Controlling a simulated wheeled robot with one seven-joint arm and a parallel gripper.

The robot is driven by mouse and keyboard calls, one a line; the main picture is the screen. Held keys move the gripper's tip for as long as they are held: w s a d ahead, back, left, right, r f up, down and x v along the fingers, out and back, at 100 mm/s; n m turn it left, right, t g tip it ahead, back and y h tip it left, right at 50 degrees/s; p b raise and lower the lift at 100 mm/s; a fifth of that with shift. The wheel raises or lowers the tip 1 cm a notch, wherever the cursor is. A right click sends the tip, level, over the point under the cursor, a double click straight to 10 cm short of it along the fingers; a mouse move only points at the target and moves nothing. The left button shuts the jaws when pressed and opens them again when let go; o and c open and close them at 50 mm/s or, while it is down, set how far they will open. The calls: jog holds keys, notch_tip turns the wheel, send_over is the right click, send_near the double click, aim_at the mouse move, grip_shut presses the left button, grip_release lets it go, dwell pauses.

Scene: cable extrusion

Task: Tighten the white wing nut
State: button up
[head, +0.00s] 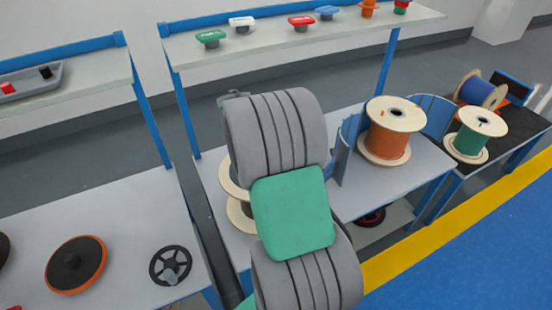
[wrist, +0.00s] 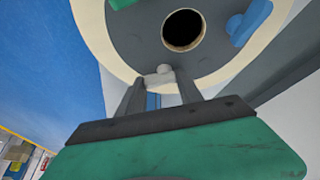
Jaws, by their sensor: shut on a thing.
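In the wrist view a small white wing nut (wrist: 160,76) sits on the grey face of a large round spool or disc with a pale rim (wrist: 97,40). My gripper (wrist: 162,88) has its two dark fingers on either side of the nut, shut on it. A dark round hole (wrist: 183,30) lies just above it in the picture. A blue piece (wrist: 250,22) shows at the right of the face and a green piece (wrist: 122,3) at the top edge. In the head view my arm hides the gripper and nut; part of a wooden spool (head: 238,215) shows behind it.
An orange cable spool (head: 388,135) stands on the grey table right of my arm, with a green spool (head: 474,138) and a blue spool (head: 480,90) beyond. A shelf (head: 270,42) holds several coloured knobs. A black handwheel (head: 171,266) lies on the left table.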

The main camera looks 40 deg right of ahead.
jog(key=shift+w+a+m+g+b, duration=0.15)
jog(key=shift+m+g+b, duration=0.7)
jog(key=shift+m, duration=1.65)
jog(key=shift+w+a+m+g+y, duration=0.1)
jog(key=shift+m+g+y, duration=0.3)
jog(key=shift+m, duration=0.75)
jog(key=shift+m+g+y, duration=0.2)
jog(key=shift+m+g, duration=0.25)
jog(key=shift+m, duration=0.7)
jog(key=o, duration=1.4)
jog(key=p+v, duration=0.2)
jog(key=v, duration=0.6)
